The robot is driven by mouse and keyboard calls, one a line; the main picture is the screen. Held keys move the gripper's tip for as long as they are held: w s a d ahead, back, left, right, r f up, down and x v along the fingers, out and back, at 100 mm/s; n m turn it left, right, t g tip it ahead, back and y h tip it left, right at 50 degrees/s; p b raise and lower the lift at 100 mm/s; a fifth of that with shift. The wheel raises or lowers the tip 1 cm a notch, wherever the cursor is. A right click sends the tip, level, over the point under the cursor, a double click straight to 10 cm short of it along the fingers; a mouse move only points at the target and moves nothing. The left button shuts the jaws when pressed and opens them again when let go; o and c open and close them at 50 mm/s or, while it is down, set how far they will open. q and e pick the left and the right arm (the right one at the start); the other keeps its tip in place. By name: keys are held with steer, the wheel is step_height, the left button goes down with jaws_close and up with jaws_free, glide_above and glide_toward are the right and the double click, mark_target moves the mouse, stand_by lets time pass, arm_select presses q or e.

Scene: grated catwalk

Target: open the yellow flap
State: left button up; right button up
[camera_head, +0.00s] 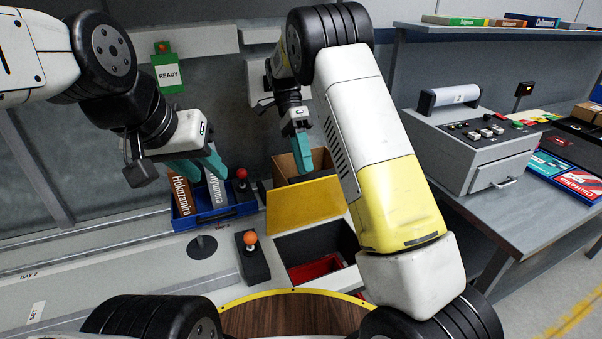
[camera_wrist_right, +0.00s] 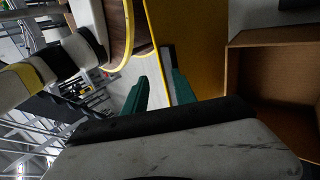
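The yellow flap (camera_head: 300,207) stands raised at the back edge of a dark bin opening (camera_head: 310,245) in the head view. The opening is uncovered and a red thing (camera_head: 316,268) lies inside. My right gripper (camera_head: 303,153) is above the flap's far upper edge. In the right wrist view its green fingers (camera_wrist_right: 158,80) are apart with a gap between them, and the yellow flap (camera_wrist_right: 200,45) runs close beside them. I cannot tell whether they touch it. My left gripper (camera_head: 200,170) is open over a blue bin (camera_head: 215,214).
The blue bin holds boxes. A cardboard box (camera_head: 290,168) stands behind the flap and shows in the right wrist view (camera_wrist_right: 275,75). An orange-knobbed lever (camera_head: 251,240) and a red-knobbed one (camera_head: 242,175) stand left of the opening. A grey machine (camera_head: 470,145) sits at right.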

steer(key=s+r, duration=0.1)
steer(key=s, duration=1)
steer(key=shift+a, duration=0.3)
steer(key=shift+s, duration=0.1)
